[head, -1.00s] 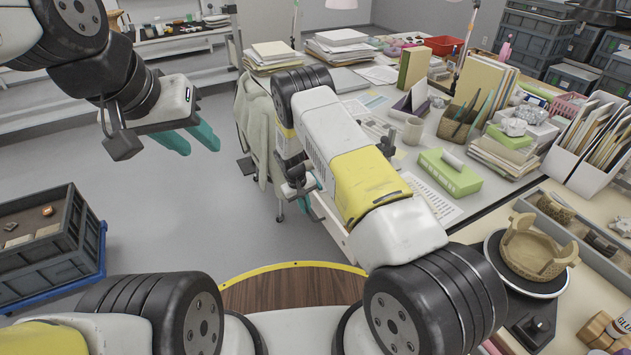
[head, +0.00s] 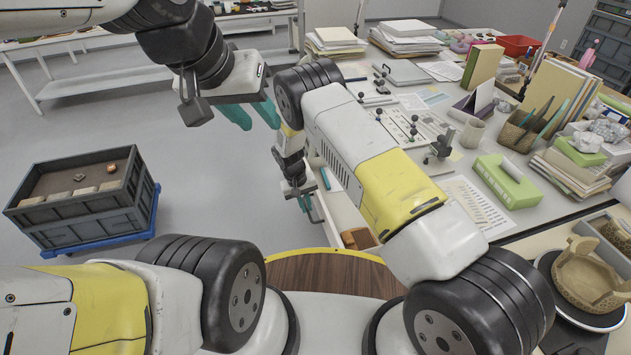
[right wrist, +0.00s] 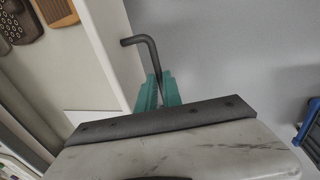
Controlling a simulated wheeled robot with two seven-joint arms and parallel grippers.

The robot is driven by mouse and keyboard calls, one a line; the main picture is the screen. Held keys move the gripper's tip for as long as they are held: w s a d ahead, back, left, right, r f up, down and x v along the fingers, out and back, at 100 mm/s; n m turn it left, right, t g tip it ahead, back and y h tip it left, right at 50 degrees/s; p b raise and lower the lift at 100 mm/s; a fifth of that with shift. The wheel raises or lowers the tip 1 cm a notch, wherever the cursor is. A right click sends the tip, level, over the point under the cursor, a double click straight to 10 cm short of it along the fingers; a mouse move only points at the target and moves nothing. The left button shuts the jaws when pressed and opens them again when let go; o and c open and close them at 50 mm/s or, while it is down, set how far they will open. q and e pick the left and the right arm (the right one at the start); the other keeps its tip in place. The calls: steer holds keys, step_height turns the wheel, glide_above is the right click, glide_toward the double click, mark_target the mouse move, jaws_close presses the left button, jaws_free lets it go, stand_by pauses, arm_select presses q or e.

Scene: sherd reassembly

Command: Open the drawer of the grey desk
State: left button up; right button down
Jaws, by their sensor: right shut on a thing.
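The grey desk (head: 415,75) stands at the right in the head view, its top covered with papers and tools. Its drawer (head: 342,208) is pulled out on the near side, partly hidden by my right arm. The right wrist view shows the drawer's pale front panel (right wrist: 112,50) and part of its inside, with brown items in it. My right gripper (head: 307,204) is at the drawer front. In the right wrist view its teal fingers (right wrist: 158,90) are shut on the dark bent handle (right wrist: 150,52). My left gripper (head: 251,115) is open and empty, in the air left of the desk.
A grey crate (head: 85,205) with sherds stands on a blue dolly at the left. A brown item (head: 358,238) lies in the drawer. A turntable with a partial pot (head: 590,275) is at the right. The floor between crate and desk is clear.

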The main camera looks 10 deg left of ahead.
steer(key=c, duration=1.8)
jaws_free()
steer(key=r, duration=0.2)
steer(key=a+r, duration=0.1)
steer(key=r, duration=0.4)
steer(key=shift+s+a+r, duration=0.25)
steer(key=shift+s+r, duration=0.05)
steer(key=shift+r, duration=0.1)
